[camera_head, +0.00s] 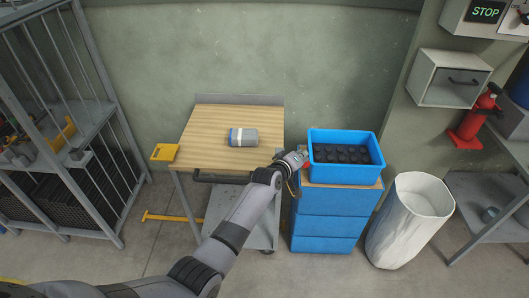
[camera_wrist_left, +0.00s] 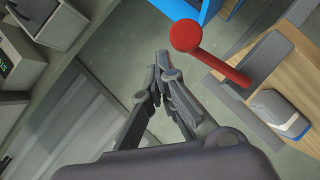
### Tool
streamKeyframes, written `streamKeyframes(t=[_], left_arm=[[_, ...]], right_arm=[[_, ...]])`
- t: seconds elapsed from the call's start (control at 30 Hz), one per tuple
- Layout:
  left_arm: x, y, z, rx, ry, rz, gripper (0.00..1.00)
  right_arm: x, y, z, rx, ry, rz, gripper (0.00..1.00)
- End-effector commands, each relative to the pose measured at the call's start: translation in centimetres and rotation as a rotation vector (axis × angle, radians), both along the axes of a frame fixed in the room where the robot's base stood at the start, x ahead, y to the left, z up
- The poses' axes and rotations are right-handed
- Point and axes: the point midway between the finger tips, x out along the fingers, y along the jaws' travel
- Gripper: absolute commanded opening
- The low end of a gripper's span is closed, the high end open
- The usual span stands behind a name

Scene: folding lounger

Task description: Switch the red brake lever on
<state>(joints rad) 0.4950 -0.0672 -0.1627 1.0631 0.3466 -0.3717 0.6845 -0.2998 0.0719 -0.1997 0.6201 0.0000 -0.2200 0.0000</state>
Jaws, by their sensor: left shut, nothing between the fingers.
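The red brake lever (camera_wrist_left: 212,57) shows in the left wrist view, with a round knob at its upper left end. Its lower right end meets a grey plate (camera_wrist_left: 268,62) at the edge of the wooden-topped cart (camera_head: 208,122). My left gripper (camera_wrist_left: 164,66) is shut and empty, its fingertips a little below and left of the knob in that view, apparently apart from it. In the head view my left gripper (camera_head: 300,157) is at the cart's right side. The lever is largely hidden there by the gripper. My right gripper is not in view.
A grey-blue roll (camera_head: 244,137) lies on the cart top. Just right of my gripper stands a blue drawer unit (camera_head: 325,226) carrying a blue crate (camera_head: 345,137) of dark parts. A white bin (camera_head: 408,225) is further right. A metal shelf (camera_head: 65,150) stands left.

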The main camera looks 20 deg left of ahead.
Motion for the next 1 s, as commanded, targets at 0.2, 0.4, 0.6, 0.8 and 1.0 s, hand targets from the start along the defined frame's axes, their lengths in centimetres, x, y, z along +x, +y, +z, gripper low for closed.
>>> streamKeyframes(t=[0.2, 0.4, 0.6, 0.8, 1.0], left_arm=[[0.1, -0.5, -0.6, -0.002, 0.0, 0.0, 0.0], [0.2, -0.7, -0.7, -0.001, 0.0, 0.0, 0.0], [0.2, -0.7, -0.7, -0.001, 0.0, 0.0, 0.0], [0.2, -0.7, -0.7, -0.001, 0.0, 0.0, 0.0], [0.3, -0.6, 0.8, -0.002, -0.002, 0.0, 0.0]], right_arm=[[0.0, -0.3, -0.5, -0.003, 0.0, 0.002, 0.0], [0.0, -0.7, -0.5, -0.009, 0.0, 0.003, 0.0], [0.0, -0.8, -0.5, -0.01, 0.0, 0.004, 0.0], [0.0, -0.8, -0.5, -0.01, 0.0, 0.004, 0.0], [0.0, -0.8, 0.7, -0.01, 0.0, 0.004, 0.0]])
